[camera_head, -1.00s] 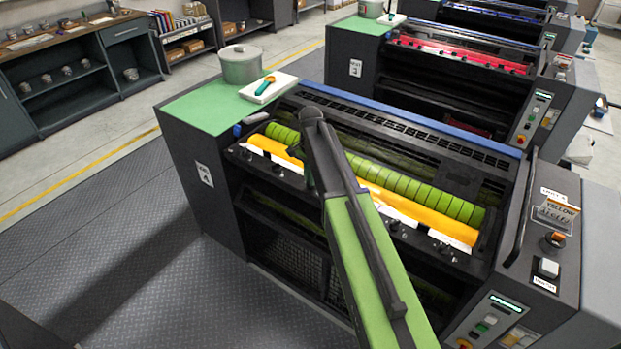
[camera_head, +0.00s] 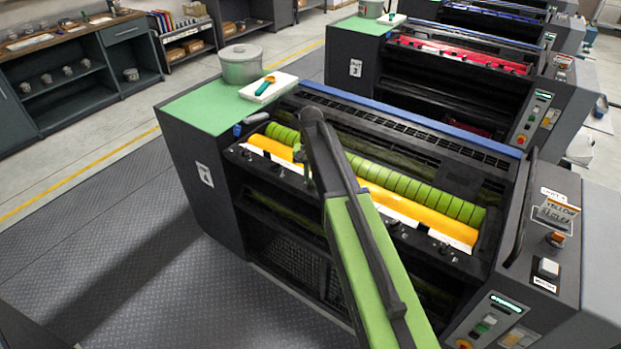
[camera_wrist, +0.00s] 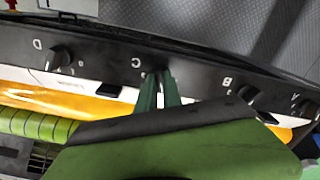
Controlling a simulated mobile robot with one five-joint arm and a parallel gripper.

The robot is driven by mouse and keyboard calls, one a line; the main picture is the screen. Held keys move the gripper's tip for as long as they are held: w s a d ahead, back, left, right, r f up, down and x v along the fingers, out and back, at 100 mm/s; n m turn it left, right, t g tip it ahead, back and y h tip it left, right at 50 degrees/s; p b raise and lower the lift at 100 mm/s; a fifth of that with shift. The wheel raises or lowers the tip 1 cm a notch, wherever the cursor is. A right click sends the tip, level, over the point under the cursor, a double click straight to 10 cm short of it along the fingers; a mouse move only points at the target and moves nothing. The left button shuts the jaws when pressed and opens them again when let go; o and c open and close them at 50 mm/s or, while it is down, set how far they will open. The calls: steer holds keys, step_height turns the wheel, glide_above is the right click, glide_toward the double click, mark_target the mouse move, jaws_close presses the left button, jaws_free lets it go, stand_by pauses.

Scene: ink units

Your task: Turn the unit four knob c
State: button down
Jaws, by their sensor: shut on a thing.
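Unit four (camera_head: 204,176) is the nearest dark press, with a yellow ink roller (camera_head: 440,224) and a knob rail along its front. In the wrist view the rail letters D, C, B and A appear upside down. My gripper (camera_wrist: 159,78) has its two dark green fingers closed around knob c (camera_wrist: 156,71) beside the letter C. Most of this knob is hidden between the fingers, so its pointer angle cannot be told. Knob d (camera_wrist: 60,57) and knob b (camera_wrist: 248,94) stand clear on either side.
A grey pot (camera_head: 241,64) and a white pad with a green-handled tool (camera_head: 267,86) stand on the green top. A control panel (camera_head: 492,322) is at the right end. Unit three (camera_head: 356,68) stands behind. The floor in front is clear.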

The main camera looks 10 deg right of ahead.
mark_target(310, 181)
steer(key=shift+s+a, duration=0.1)
steer(key=c, duration=1.5)
jaws_free()
steer(key=shift+r, duration=0.1)
step_height(310, 181, up, 17)
steer(key=p, duration=1.7)
steer(key=shift+r, duration=0.15)
